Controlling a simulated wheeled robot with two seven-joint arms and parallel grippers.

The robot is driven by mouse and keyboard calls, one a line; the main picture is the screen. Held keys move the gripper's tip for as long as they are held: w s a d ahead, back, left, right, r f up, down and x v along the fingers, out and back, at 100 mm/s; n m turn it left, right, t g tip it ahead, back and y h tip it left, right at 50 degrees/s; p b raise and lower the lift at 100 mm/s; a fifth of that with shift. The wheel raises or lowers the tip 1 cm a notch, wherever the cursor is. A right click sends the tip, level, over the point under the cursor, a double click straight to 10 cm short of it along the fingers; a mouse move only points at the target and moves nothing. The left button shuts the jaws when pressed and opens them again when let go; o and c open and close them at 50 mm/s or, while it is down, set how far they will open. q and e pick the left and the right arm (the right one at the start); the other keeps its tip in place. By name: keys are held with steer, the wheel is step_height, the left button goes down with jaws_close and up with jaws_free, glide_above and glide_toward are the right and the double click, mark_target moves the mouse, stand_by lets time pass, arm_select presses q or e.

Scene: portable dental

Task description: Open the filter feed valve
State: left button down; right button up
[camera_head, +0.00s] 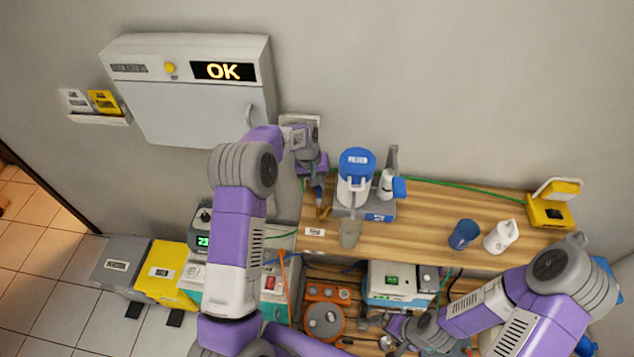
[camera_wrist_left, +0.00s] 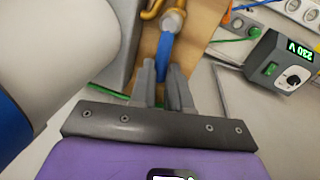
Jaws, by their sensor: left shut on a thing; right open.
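The filter (camera_head: 352,193), a white canister with a blue cap, stands on the wooden counter in the head view. A brass valve (camera_head: 323,208) sits at the counter's left end, left of the filter. In the left wrist view the brass piping (camera_wrist_left: 152,10) shows at the top, with a blue valve handle (camera_wrist_left: 164,52) pointing down from it. My left gripper (camera_head: 318,183) is beside the canister, and in the wrist view its fingers (camera_wrist_left: 163,75) are shut on the handle's end. My right gripper (camera_head: 392,332) is open, low over the shelf under the counter.
A wall cabinet (camera_head: 190,105) with an "OK" display hangs at left. A clear cup (camera_head: 350,234), a blue cup (camera_head: 463,234), a white bottle (camera_head: 501,236) and a yellow case (camera_head: 550,212) stand on the counter. A 230 V box (camera_wrist_left: 283,66) lies right of my left fingers.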

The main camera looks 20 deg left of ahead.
arm_select(q)
steer(key=c, duration=1.1)
jaws_free()
steer(key=shift+a, duration=0.1)
